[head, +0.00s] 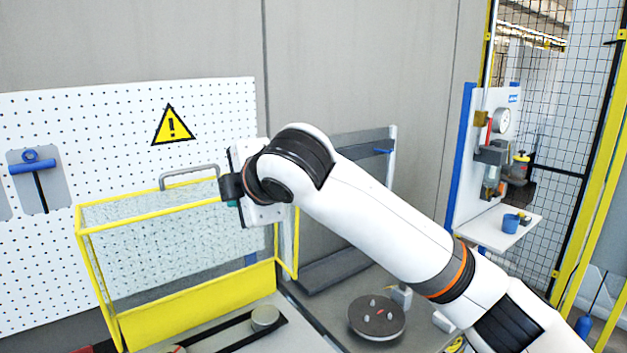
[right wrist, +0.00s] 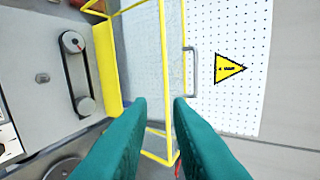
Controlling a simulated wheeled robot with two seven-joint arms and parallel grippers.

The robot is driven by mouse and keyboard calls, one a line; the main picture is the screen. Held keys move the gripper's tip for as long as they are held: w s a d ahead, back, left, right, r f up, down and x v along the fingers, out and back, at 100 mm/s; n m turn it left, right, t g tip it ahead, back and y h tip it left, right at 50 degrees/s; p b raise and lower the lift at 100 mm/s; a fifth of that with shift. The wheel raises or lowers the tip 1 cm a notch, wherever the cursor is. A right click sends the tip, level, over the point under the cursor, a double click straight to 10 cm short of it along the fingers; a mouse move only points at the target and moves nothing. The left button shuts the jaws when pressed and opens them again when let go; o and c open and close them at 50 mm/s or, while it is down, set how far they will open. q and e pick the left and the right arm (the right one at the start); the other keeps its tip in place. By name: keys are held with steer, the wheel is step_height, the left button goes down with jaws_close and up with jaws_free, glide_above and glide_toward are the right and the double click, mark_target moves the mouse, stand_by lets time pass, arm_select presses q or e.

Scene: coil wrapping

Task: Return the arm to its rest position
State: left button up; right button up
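My right arm (head: 385,215) reaches in from the right of the head view, raised across the middle of the workstation. Its wrist end is beside the upper right end of a yellow-framed clear guard (head: 195,305). In the right wrist view, my right gripper (right wrist: 158,101) shows two teal fingers with an empty gap between them. The guard's grey handle (right wrist: 190,72) appears beyond the fingertips, apart from them as far as I can tell. In the head view the wrist mostly hides the fingers. My left arm and gripper are out of view.
A pegboard (head: 100,130) with a warning sign (head: 174,125) stands behind the guard. A dark round plate (head: 376,318) lies below my arm.

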steer(key=s+d+f+m+g, duration=0.15)
steer(key=d+f+m, duration=0.25)
steer(key=f, duration=0.6)
steer(key=s+d+f+m+h, duration=0.1)
steer(key=s+d+f+m, duration=0.25)
steer(key=f, duration=0.65)
steer(key=s+d+f+m+g, duration=0.15)
steer(key=d+f+m, duration=0.35)
steer(key=f, duration=0.5)
steer(key=s+d+f+m+g+h, duration=0.1)
steer(key=s+d+f+m+h, duration=0.15)
steer(key=s+d+f, duration=0.4)
steer(key=s+d+f+m+g+h, duration=0.15)
steer(key=s+d+f+m, duration=0.25)
steer(key=s+d, duration=0.45)
steer(key=s+d+f+m+g+h, duration=0.15)
steer(key=s+d+f+m, duration=0.3)
steer(key=s, duration=0.55)
step_height(320, 180, down, 33)
steer(key=s+n+b, duration=0.1)
steer(key=b, duration=0.4)
steer(key=s+d+f+g+b, duration=0.2)
steer(key=s+d+f+b, duration=0.1)
steer(key=s+f, duration=1.3)
step_height(320, 180, down, 3)
steer(key=shift+s+f+h+b, duration=0.1)
steer(key=shift+s+h+b, duration=0.1)
steer(key=shift+h+b, duration=0.3)
steer(key=shift+a+n, duration=0.1)
steer(key=shift+n, duration=0.15)
